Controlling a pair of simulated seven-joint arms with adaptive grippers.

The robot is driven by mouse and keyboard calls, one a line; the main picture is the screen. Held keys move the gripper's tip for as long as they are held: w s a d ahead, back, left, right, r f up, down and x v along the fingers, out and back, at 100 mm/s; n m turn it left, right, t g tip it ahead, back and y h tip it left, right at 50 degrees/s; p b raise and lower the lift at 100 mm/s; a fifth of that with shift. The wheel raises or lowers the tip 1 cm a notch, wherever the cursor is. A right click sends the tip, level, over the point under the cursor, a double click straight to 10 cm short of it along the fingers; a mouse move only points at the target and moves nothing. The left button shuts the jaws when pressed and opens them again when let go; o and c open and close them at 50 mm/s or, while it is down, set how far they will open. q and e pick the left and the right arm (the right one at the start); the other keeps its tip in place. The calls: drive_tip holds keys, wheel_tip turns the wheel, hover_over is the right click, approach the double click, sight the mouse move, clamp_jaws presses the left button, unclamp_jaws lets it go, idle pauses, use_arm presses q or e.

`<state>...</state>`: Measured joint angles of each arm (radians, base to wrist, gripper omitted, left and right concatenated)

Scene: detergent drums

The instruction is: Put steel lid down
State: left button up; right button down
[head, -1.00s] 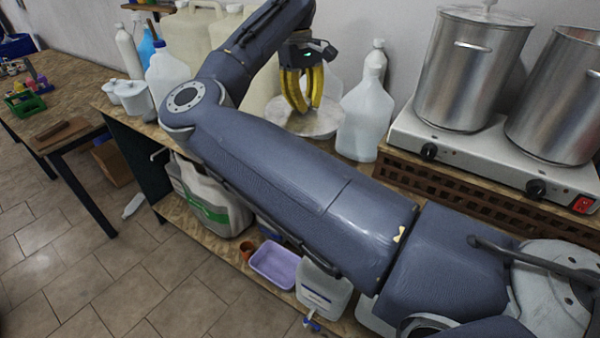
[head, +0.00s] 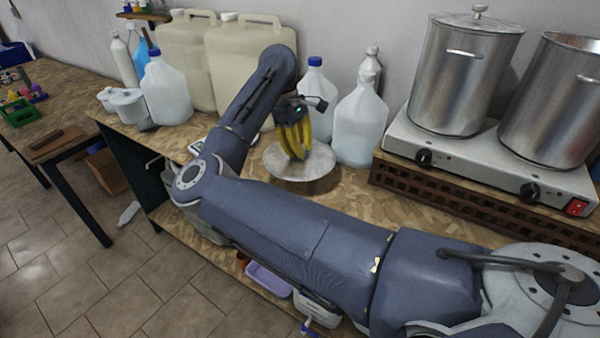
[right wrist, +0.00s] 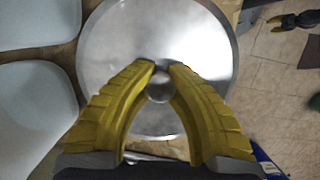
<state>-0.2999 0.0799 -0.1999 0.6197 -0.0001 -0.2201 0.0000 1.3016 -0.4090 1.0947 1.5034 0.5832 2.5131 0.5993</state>
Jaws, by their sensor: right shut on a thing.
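The steel lid (head: 318,172) is a round, shiny disc in the middle of the head view, roughly level at the wooden bench top. My right gripper (head: 298,152) points down over it, its yellow fingers shut on the lid's knob. In the right wrist view the round knob (right wrist: 159,88) sits between the yellow fingertips (right wrist: 161,70), with the lid (right wrist: 118,40) spread out beyond them. I cannot tell whether the lid's underside touches the bench.
White jugs (head: 360,125) stand just right of the lid. Large cream canisters (head: 188,65) stand behind. A lidded steel pot (head: 462,85) and an open pot (head: 550,105) are on a hot plate (head: 475,168) at right. Bare bench top (head: 350,205) lies in front of the lid.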

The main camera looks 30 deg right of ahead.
drive_tip(key=shift+f, duration=4.05)
drive_tip(key=shift+f, duration=0.15)
drive_tip(key=c, duration=1.4)
unclamp_jaws()
drive_tip(key=shift+o, duration=0.2)
drive_tip(key=v, duration=1.2)
